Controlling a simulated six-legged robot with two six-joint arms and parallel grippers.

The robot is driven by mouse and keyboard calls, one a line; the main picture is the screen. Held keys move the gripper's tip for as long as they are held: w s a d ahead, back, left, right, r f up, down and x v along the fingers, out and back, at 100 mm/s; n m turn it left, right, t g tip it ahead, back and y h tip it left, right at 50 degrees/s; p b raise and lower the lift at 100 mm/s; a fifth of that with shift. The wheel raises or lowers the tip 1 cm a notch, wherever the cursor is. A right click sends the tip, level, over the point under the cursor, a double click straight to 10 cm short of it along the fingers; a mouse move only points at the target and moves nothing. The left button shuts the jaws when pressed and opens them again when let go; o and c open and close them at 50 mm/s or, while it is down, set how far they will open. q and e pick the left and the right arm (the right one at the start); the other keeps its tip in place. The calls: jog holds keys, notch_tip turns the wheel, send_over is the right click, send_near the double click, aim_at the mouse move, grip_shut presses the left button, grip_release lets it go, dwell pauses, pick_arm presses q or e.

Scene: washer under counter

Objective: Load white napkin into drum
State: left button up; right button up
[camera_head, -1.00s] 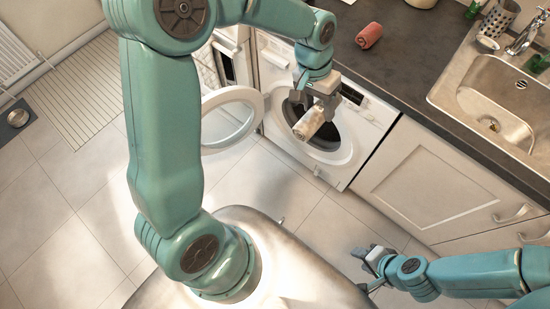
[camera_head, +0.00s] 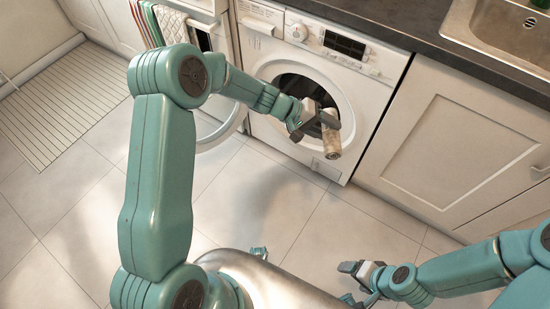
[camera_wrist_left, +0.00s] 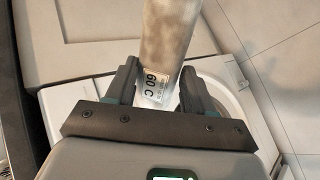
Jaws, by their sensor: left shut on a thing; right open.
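The white napkin is a rolled, off-white to beige cylinder (camera_head: 331,145) with a label reading "60 C" in the left wrist view (camera_wrist_left: 153,88). My left gripper (camera_head: 327,122) is shut on it; the roll sits between both fingers in the wrist view (camera_wrist_left: 158,82). The roll hangs in front of the washer, by the lower right of its round opening. The washer (camera_head: 375,105) has its drum opening (camera_head: 290,85) exposed, partly hidden by my left arm. Its round door (camera_head: 226,128) stands open to the left, partly covered by my arm. My right gripper (camera_head: 352,267) is open and empty, low over the floor.
A dark counter (camera_head: 400,25) with a metal sink (camera_head: 490,30) runs above the washer. A closed cabinet (camera_head: 460,150) adjoins it on the right. A striped towel (camera_head: 155,25) hangs at the upper left. The tiled floor (camera_head: 290,200) before the washer is clear.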

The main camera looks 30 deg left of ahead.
pick_arm(q)
jog(key=w+a+f+n+t+y+b, duration=0.2)
jog(key=a+f+n+t+b, duration=0.2)
jog(key=f, duration=0.6)
jog(key=w+a+f+n+t+y+b, duration=0.2)
jog(key=a+f+n+t+y+b, duration=0.1)
jog(key=a+f, duration=0.5)
jog(key=w+a+f+n+t+y+b, duration=0.3)
jog(key=a+f+n+t+b, duration=0.1)
jog(key=f, duration=0.8)
jog(key=a+t+b, duration=0.1)
jog(key=a+b, duration=0.1)
jog(key=b, duration=0.1)
jog(key=shift+a+n, duration=0.3)
jog(key=shift+a, duration=0.05)
pick_arm(e)
notch_tip(320, 180, down, 16)
jog(key=shift+w, duration=0.35)
